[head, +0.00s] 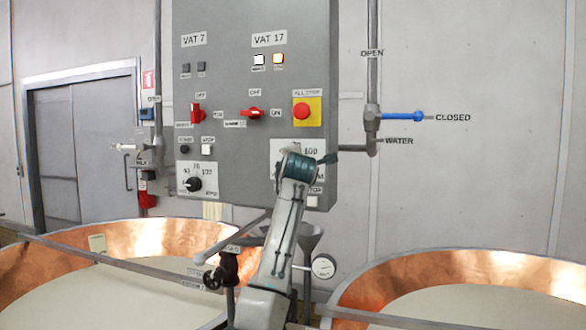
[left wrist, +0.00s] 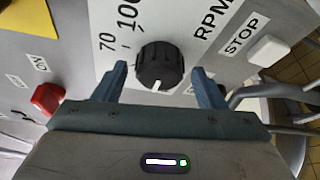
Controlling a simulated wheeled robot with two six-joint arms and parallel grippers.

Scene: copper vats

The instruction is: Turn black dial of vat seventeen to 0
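The black dial of vat 17 (left wrist: 160,66) sits on a white scale plate on the panel in the left wrist view. Its white mark points towards my gripper, away from the printed 70 and 100; the 0 is not visible. My left gripper (left wrist: 163,84) is open, one finger on each side of the dial, with small gaps showing. In the head view my left gripper (head: 308,160) covers this dial, and only the plate's upper part (head: 283,148) with "100" shows. My right gripper is not in view.
The grey panel (head: 232,80) also carries vat 7's dial (head: 194,184), red switches and a red stop button (head: 301,110). A white STOP button (left wrist: 269,51) is close to the dial. Copper vats (head: 480,268) stand below, with a rail in front.

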